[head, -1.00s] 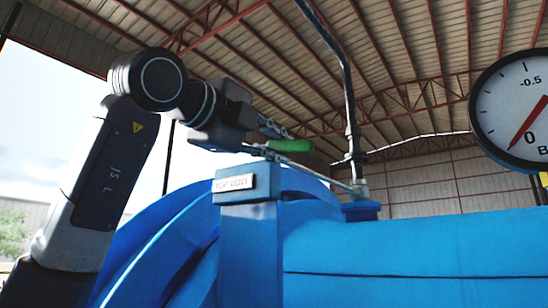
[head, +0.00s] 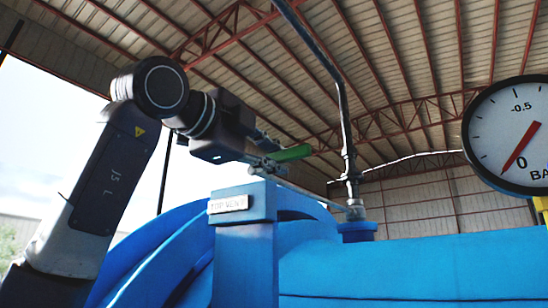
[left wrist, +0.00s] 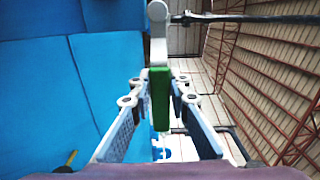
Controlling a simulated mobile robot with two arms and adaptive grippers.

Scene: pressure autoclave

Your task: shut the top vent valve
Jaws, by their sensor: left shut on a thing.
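The top vent valve's green lever handle (head: 290,153) sits above the blue post with the "TOP VENT" label (head: 230,203). My left gripper (head: 268,163) reaches in from the left and is shut on the handle. In the left wrist view the green handle (left wrist: 160,98) lies between the two fingers (left wrist: 158,85), with its grey lever arm running up from it. A thin metal rod runs from near the handle to the base of the vertical pipe (head: 350,150). The valve body is largely hidden behind the gripper and post. My right gripper is not in view.
The large blue autoclave body (head: 400,265) fills the lower part of the head view. A round pressure gauge (head: 510,135) is at the right, its red needle near 0. Open air surrounds the handle above and to the right.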

